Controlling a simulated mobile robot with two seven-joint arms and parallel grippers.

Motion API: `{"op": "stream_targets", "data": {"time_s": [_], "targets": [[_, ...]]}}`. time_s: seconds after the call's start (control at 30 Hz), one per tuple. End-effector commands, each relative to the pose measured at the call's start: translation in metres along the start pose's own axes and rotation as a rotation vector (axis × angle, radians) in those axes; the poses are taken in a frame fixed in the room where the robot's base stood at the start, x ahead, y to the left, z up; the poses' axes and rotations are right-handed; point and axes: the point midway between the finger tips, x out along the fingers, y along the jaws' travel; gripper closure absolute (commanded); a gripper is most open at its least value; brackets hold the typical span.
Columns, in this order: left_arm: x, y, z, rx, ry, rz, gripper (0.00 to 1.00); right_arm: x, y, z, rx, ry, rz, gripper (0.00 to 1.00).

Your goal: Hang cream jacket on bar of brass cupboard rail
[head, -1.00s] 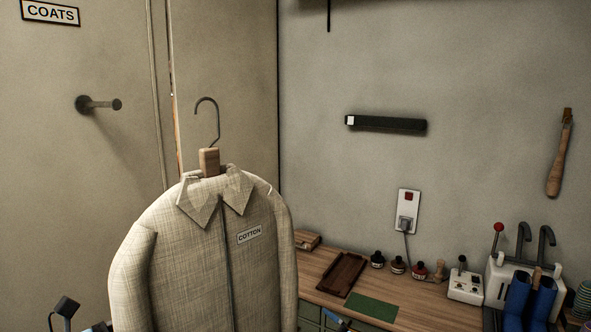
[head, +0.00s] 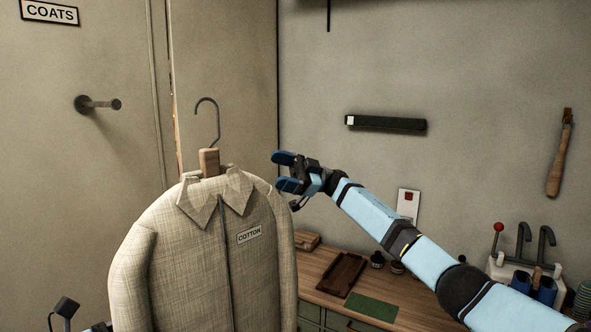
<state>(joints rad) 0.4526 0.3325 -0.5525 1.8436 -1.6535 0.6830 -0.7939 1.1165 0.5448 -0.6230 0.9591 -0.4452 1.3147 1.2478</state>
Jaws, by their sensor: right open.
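The cream jacket (head: 190,262) with a "COTTON" label is on a hanger with a wooden neck (head: 209,161) and a grey metal hook (head: 207,112). It is upright at the left of centre. The hook's open end is free in the air, with no bar in it. What bears the jacket from below is hidden. My right gripper (head: 284,172) is open and empty, to the right of the hanger neck, apart from it and pointing left. No brass rail bar can be made out.
A "COATS" sign (head: 49,12) and a round wall peg (head: 98,104) are on the left panel. A wooden bench (head: 322,284) with a brown tray (head: 342,274) and a green mat (head: 371,308) stands to the right. A dark strip (head: 386,124) and brush (head: 560,155) hang on the wall.

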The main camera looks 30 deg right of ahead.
Motion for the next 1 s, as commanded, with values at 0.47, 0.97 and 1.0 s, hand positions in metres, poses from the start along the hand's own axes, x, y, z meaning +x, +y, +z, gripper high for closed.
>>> {"op": "stream_targets", "data": {"time_s": [0.47, 0.97, 1.0], "targets": [[0.0, 0.0, 0.001, 0.001, -0.003, 0.0, 0.72, 0.01, -0.024, -0.069, 0.282, -0.503, -0.589, 0.14], [0.0, 0.0, 0.002, 0.001, -0.003, 0.0, 0.72, 0.046, -0.063, -0.05, 0.309, -0.547, -0.62, 0.14], [0.0, 0.0, 0.002, 0.001, -0.003, 0.0, 0.72, 0.051, -0.068, -0.046, 0.309, -0.546, -0.62, 0.14]]}}
